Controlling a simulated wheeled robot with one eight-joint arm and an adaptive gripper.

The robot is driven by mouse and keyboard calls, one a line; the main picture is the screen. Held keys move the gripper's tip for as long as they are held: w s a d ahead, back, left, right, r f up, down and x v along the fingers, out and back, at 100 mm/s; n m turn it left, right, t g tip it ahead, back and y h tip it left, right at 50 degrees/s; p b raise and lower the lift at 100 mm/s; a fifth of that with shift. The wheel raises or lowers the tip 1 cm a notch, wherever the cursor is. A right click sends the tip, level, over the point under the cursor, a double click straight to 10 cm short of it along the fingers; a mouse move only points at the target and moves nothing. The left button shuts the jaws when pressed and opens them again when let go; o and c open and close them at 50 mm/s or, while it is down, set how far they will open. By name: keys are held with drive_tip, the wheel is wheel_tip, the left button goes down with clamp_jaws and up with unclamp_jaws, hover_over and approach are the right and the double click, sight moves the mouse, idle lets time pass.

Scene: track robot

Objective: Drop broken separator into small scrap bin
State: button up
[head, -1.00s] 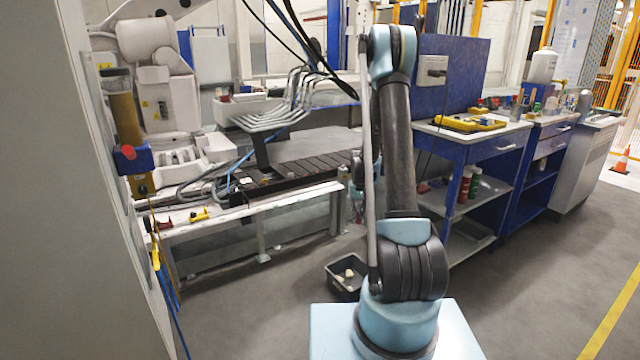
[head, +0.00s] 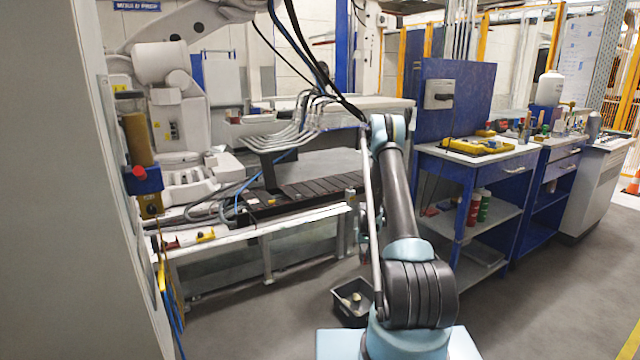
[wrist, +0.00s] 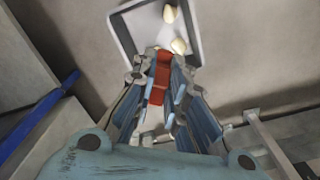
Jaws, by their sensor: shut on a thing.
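In the wrist view my gripper (wrist: 158,66) is shut on a red piece, which I take to be the broken separator (wrist: 159,80). The small scrap bin (wrist: 125,36) is a dark box with a pale rim in that view, just beyond the fingertips. The fingertips overlap its near edge in the picture; the height between them is hard to tell. Cream-coloured pieces lie in the bin. In the head view the bin (head: 345,317) stands on the floor left of my arm's base. My gripper is mostly hidden behind my arm there.
A white-framed bench (head: 265,228) with a dark slatted conveyor stands behind the bin. A blue workbench (head: 470,170) with shelves is at right. A grey cabinet (head: 50,200) fills the left edge. A blue bar (wrist: 40,105) crosses the wrist view at left.

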wheel_tip(320, 180, down, 16)
drive_tip(key=w+d, duration=0.1)
drive_tip(key=w, duration=0.1)
drive_tip(key=shift+w, duration=0.4)
drive_tip(key=shift+d+f, duration=0.1)
drive_tip(key=o, duration=0.8)
drive_tip(key=shift+c, duration=0.2)
wheel_tip(320, 180, up, 12)
idle(0.4)
